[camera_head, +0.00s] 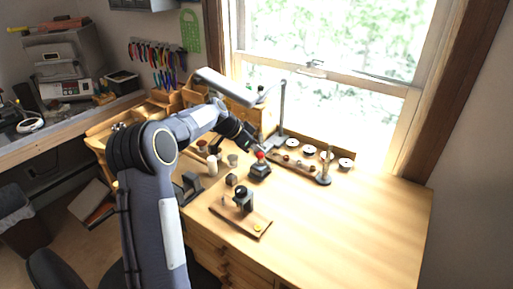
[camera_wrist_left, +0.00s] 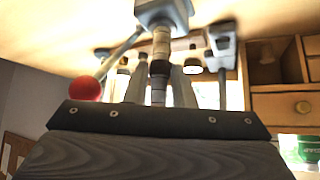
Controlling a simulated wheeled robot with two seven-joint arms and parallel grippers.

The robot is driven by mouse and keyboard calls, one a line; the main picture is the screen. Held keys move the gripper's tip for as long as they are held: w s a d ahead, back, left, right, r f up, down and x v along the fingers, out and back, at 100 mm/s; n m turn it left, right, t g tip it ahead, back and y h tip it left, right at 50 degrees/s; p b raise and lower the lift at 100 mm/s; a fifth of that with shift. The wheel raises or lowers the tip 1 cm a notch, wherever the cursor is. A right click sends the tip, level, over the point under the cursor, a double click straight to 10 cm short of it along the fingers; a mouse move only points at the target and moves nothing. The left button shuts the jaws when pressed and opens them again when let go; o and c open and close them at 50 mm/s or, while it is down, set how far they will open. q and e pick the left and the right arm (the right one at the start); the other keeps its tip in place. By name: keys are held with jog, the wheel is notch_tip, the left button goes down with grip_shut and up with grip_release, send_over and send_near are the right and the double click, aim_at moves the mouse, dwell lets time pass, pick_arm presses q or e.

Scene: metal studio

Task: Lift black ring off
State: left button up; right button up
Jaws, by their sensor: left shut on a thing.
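My left gripper (camera_head: 254,147) reaches in over the back of the wooden desk, just above a red ball. In the left wrist view my left gripper's fingers (camera_wrist_left: 160,82) close from both sides on a banded post (camera_wrist_left: 160,40). A black ring (camera_wrist_left: 160,68) shows as a dark band on this post between the fingertips, and the gripper is shut on it. Copper-coloured bands sit beside the black ring. The ring is too small and hidden to make out in the head view. My right gripper is not in view.
A wooden board (camera_head: 254,224) with a black device stands in front. A rack with several round pieces (camera_head: 309,150) and a grey post (camera_head: 325,165) are at the back. The right desk (camera_head: 370,225) is clear.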

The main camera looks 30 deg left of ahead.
pick_arm(q)
jog(key=shift+r, duration=0.1)
jog(key=shift+r+p, duration=0.65)
jog(key=shift+r, duration=0.8)
jog(key=shift+r+p, duration=0.8)
jog(key=shift+r, duration=0.75)
jog(key=shift+r, duration=0.15)
notch_tip(320, 180, up, 3)
jog(key=shift+f+p, duration=0.1)
jog(key=shift+p, duration=0.8)
